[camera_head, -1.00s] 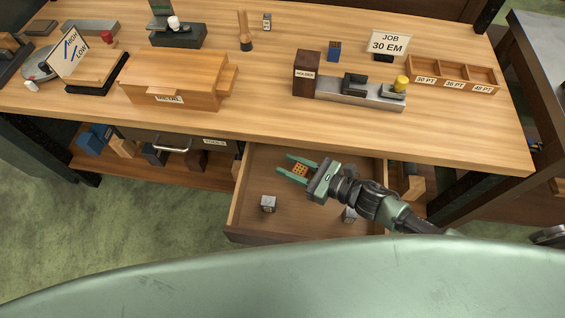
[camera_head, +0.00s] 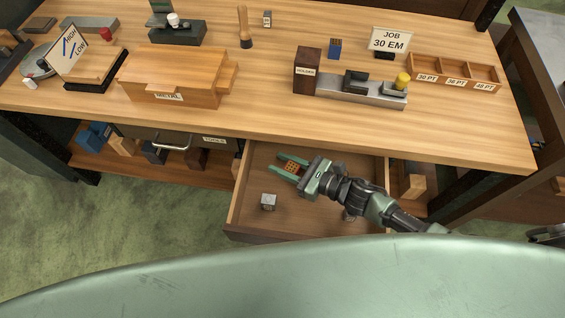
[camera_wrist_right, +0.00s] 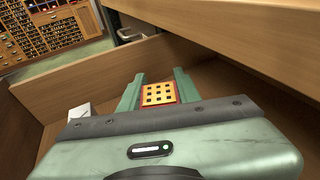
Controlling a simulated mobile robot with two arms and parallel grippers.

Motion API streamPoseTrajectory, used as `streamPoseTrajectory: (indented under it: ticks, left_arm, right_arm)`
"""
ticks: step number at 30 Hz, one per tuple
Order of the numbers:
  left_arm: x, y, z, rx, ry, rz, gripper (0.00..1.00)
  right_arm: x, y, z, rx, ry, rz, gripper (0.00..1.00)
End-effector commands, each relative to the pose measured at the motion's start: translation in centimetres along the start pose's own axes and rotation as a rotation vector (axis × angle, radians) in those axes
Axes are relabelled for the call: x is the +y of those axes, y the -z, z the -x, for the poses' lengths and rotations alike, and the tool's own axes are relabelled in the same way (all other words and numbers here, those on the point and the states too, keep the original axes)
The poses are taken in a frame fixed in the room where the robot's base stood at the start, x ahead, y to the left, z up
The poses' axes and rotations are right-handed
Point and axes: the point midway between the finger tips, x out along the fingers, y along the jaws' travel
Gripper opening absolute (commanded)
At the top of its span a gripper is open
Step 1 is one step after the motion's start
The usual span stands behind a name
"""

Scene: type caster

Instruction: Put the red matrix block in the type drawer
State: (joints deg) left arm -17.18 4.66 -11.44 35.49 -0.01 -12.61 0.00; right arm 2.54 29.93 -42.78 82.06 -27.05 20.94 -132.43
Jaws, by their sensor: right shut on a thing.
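The red matrix block (camera_head: 291,168), with an orange-yellow gridded top, sits between the fingers of my right gripper (camera_head: 281,165). In the wrist view the block (camera_wrist_right: 158,94) is held between both green fingers (camera_wrist_right: 159,75). The type drawer (camera_head: 288,237) is pulled open below the bench top. My right gripper is over the drawer's back left part, close to the bench's front edge. I cannot tell whether the block touches the drawer floor. My left gripper is not in view.
A small metal block (camera_head: 268,201) lies in the drawer's left part. Another (camera_head: 349,215) is mostly hidden under my right arm. The bench top (camera_head: 430,135) overhangs the drawer's back. The middle of the drawer floor is bare.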

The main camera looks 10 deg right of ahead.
Motion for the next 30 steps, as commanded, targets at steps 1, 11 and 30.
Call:
streamPoseTrajectory:
  ticks: [1, 11, 30]
  left_arm:
    - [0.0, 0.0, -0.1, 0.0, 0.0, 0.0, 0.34]
    - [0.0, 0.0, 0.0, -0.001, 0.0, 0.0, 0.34]
    - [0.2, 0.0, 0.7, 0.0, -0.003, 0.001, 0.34]
  right_arm:
    - [0.0, 0.0, 0.0, -0.002, 0.0, 0.0, 0.0]
    - [0.0, 0.0, 0.0, 0.0, 0.0, 0.0, 0.54]
    - [0.0, -0.9, 7.6, 0.004, 0.001, -0.001, 0.54]
